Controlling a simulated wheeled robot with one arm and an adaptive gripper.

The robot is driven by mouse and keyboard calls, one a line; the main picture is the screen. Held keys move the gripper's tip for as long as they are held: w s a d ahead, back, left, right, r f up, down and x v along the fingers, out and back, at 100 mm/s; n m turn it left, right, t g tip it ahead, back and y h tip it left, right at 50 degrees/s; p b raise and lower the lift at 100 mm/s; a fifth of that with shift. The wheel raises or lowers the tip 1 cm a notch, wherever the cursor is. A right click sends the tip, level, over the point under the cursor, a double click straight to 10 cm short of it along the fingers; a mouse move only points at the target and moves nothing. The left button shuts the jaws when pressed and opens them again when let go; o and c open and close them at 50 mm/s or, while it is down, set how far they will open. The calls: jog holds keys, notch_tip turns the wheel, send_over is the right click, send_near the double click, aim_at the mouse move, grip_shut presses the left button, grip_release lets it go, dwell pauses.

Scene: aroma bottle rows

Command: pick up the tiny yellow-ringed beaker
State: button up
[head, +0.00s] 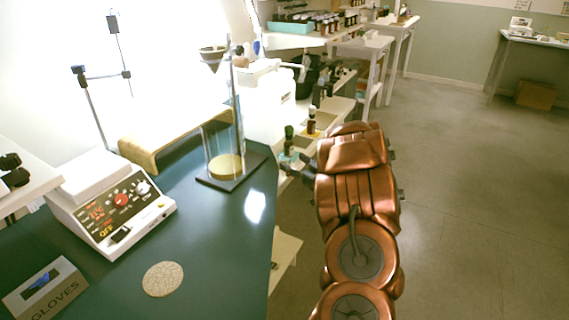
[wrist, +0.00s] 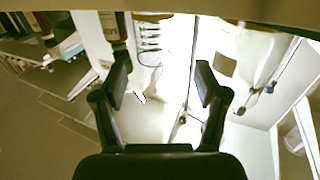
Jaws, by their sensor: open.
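I cannot make out a tiny yellow-ringed beaker for certain in either view. My gripper (head: 298,165) is at the end of my copper-coloured arm, beside the shelf edge right of the dark green bench. It also shows in the wrist view (wrist: 163,82), where its two black fingers stand wide apart with nothing between them. A green-capped bottle (head: 289,133) stands just beyond the gripper in the head view. A brown bottle (head: 311,122) with a pale top stands behind it. In the wrist view a dark bottle (wrist: 113,27) shows above the left finger.
A glass cylinder (head: 212,142) with a yellowish base stands on a black plate (head: 247,172) on the bench (head: 215,255). A white control box (head: 115,208), a cork disc (head: 162,279) and a gloves box (head: 45,290) are nearby. The floor (head: 460,210) at right is clear.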

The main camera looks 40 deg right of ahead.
aim_at(289, 157)
jog(key=shift+w+d, duration=0.2)
jog(key=shift+w, duration=0.75)
jog(key=shift+w+d, duration=0.15)
jog(key=shift+w, duration=0.85)
jog(key=shift+w+d, duration=0.2)
jog(key=shift+w, duration=0.75)
jog(key=shift+c, duration=0.4)
jog(key=c, duration=1)
jog(key=shift+c, duration=0.2)
jog(key=shift+r, duration=0.1)
